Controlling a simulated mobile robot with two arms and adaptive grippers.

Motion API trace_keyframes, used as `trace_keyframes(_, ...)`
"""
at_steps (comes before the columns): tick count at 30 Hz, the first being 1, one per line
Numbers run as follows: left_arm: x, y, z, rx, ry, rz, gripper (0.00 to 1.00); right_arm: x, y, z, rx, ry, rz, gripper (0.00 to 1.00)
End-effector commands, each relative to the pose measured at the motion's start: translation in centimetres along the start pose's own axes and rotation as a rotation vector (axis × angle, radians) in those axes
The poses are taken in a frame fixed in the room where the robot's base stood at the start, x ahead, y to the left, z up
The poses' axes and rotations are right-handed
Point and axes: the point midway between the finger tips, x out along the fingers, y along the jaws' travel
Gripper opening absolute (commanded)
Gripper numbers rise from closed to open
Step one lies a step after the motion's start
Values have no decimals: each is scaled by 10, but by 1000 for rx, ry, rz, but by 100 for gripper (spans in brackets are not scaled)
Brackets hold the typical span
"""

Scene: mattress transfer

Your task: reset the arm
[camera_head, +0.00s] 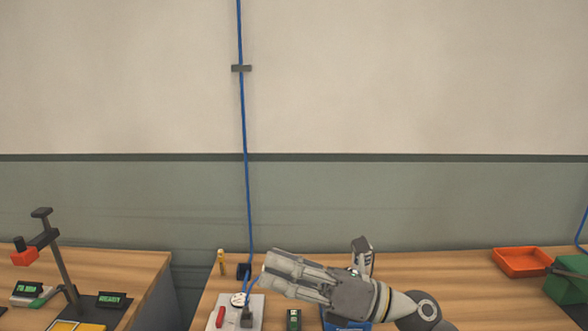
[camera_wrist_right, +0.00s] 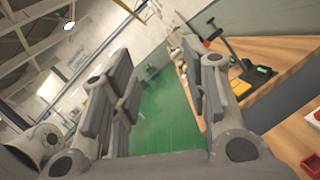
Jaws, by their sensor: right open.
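My right gripper (camera_head: 272,272) reaches in from the lower right in the head view, above the middle workbench, pointing left. In the right wrist view its two fingers (camera_wrist_right: 160,85) stand wide apart with nothing between them. The arm behind it runs down to the right over the bench. The gripper hides part of the bench top and the things below it. My left gripper is in neither view.
A wooden bench (camera_head: 450,275) carries a light plate with a dark block, a green device (camera_head: 293,319), a blue item and an orange tray (camera_head: 522,261). A green box (camera_head: 568,280) stands right. A stand (camera_head: 60,265) is on the left bench. A blue cable (camera_head: 245,150) hangs down the wall.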

Motion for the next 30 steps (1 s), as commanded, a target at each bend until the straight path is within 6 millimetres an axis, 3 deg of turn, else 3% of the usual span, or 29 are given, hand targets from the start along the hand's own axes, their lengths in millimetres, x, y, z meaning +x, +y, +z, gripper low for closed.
trace_keyframes(5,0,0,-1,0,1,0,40,-24,-7,33,293,-362,-42,42)
trace_keyframes(8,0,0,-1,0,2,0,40,-49,-22,45,463,-557,-83,42)
trace_keyframes(14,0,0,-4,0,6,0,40,-116,-63,38,818,-928,-204,42)
trace_keyframes(20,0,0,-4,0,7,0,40,-193,-102,-14,1177,-1275,-374,42)
trace_keyframes(25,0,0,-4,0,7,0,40,-254,-114,-91,1473,-1549,-564,42)
trace_keyframes(30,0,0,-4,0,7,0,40,-302,-98,-184,1745,-1792,-801,42)
